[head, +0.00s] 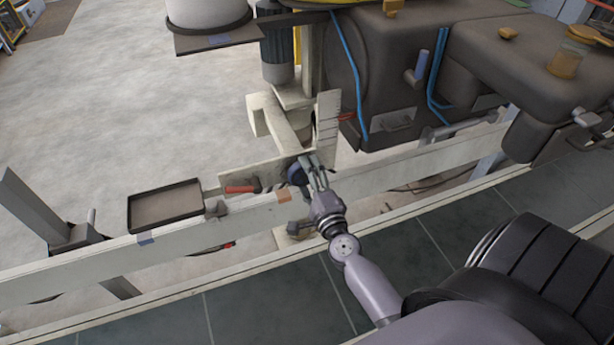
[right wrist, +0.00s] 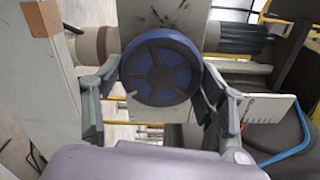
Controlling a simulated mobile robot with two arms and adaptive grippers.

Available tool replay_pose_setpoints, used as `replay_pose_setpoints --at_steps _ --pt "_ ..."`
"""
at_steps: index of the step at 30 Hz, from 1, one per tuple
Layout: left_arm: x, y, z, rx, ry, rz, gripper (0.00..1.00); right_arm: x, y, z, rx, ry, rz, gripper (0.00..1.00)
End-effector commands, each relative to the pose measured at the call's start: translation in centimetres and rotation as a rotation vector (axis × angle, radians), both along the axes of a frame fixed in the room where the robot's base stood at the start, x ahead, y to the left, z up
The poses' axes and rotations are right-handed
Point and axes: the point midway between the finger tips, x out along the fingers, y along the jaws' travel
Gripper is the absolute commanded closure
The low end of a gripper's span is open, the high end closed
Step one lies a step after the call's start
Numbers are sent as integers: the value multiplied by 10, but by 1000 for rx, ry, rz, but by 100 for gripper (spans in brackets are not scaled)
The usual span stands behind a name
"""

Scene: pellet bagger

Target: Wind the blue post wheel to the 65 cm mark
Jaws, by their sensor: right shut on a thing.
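The blue post wheel (head: 295,176) is a small dark-blue handwheel on the pale post. In the right wrist view it shows face-on as a blue rim with a dark spoked hub (right wrist: 160,68). My right gripper (head: 307,168) reaches it from the front right, with a finger on either side of the rim, shut on it. A pale scale plate with tick marks (head: 328,118) stands upright behind and right of the wheel; it also shows in the right wrist view (right wrist: 270,108). Its numbers are too small to read. My left gripper is not in view.
A pale rail (head: 400,176) runs across in front of the post. A shallow dark tray (head: 193,214) and a red-handled part (head: 241,189) are left of the wheel. Brown machine housings with blue hoses (head: 400,60) stand behind right. Open floor (head: 110,110) lies at the left.

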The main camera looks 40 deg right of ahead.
Motion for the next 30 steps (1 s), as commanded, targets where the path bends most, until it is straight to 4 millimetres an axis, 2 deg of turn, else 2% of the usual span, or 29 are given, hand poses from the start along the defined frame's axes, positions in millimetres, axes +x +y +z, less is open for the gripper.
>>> replay_pose_setpoints --at_steps 15,16,24,30 --pt "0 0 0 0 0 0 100 0 -1 0 18 -5 -2 62" --pt "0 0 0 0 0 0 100 0 -1 0 17 -5 -2 33" --pt "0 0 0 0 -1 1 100 0 0 0 17 -5 -1 15" --pt "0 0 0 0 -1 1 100 0 0 0 18 -4 0 14"
